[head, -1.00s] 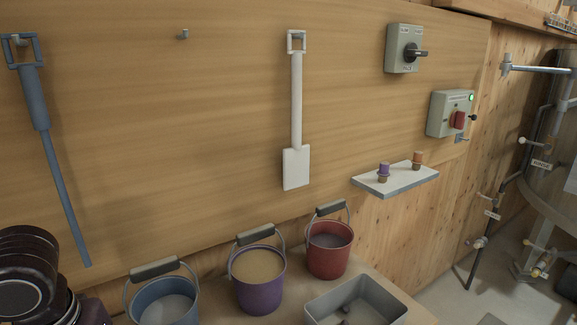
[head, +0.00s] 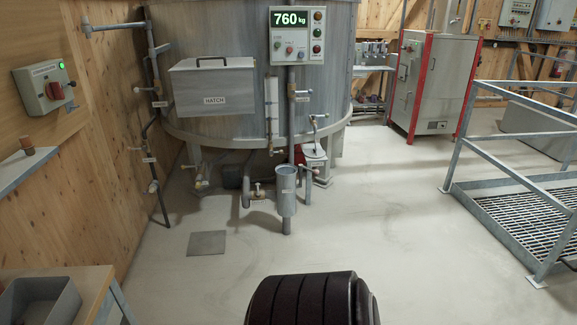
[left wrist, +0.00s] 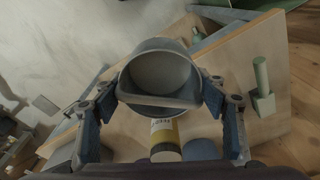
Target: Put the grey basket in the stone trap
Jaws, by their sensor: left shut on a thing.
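My left gripper (left wrist: 160,98) is shut on the grey basket (left wrist: 161,72) in the left wrist view. The basket is a round, hollow grey cup with a flat bar across it, between the two blue finger pads. Neither shows in the head view. A grey upright cylinder with an open top and a small label (head: 286,188) stands below the mixer tank in the head view; it looks like the stone trap, but its label is too small to read. My right gripper is in neither view.
The mixer tank (head: 220,110) carries a hatch box (head: 212,88) and a 760 kg display. Pipes and valves surround the cylinder. The floor in front is clear, with a flat grey plate (head: 207,243). A table (head: 95,283) with a grey tray is lower left; railings stand right.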

